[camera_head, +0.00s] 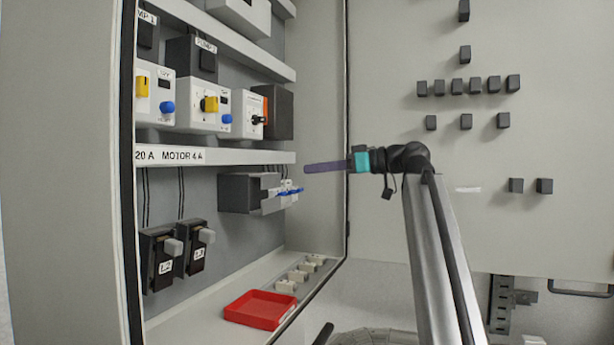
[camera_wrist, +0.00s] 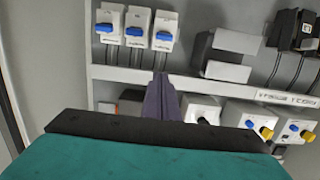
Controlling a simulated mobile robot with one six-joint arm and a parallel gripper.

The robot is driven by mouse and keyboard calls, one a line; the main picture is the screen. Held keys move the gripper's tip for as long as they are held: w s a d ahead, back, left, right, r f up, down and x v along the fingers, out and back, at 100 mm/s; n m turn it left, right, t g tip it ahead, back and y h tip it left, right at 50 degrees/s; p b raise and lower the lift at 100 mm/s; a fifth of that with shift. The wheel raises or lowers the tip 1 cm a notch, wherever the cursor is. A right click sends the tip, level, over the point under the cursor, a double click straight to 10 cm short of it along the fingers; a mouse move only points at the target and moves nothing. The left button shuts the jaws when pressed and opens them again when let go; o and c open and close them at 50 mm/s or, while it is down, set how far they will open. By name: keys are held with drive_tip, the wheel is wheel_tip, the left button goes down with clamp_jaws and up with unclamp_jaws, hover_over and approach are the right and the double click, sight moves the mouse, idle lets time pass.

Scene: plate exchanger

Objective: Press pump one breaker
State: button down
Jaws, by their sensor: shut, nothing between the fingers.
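Several small white breakers with blue levers (camera_head: 287,190) sit on the lower rail in the cabinet. In the wrist view three of them stand in a row: left (camera_wrist: 109,24), middle (camera_wrist: 137,27) and right (camera_wrist: 165,31). Their labels are too small to read, so I cannot tell which is pump one. My gripper (camera_head: 308,167) is shut and empty, its long purple fingers pointing left, just right of and slightly above the breakers in the head view. In the wrist view the fingertips (camera_wrist: 160,80) appear just below the right breaker; contact is not visible.
A grey block (camera_head: 238,193) stands beside the breakers. White modules with yellow knobs and blue buttons (camera_head: 203,104) sit above the labelled rail (camera_head: 215,157). Two black switches (camera_head: 160,262) hang lower left. A red tray (camera_head: 260,310) lies on the cabinet floor. The open door (camera_head: 470,220) is right.

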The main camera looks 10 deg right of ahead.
drive_tip(key=p+x, duration=0.1)
drive_tip(key=x, duration=0.2)
drive_tip(key=p+x, duration=0.1)
drive_tip(key=x, duration=0.2)
drive_tip(key=f+p+x, duration=0.1)
drive_tip(key=x, duration=0.2)
drive_tip(key=shift+p, duration=0.35)
drive_tip(key=shift+s+d+f+p, duration=0.2)
drive_tip(key=shift+d+f+p, duration=0.1)
drive_tip(key=shift+f, duration=0.4)
drive_tip(key=shift+s+d+f+p, duration=0.2)
drive_tip(key=shift+d+f+p, duration=0.05)
drive_tip(key=shift+f, duration=0.4)
drive_tip(key=shift+a, duration=0.1)
drive_tip(key=shift+f, duration=0.1)
drive_tip(key=shift+d+y+b, duration=0.25)
drive_tip(key=shift+y+b, duration=0.05)
drive_tip(key=shift+b, duration=0.6)
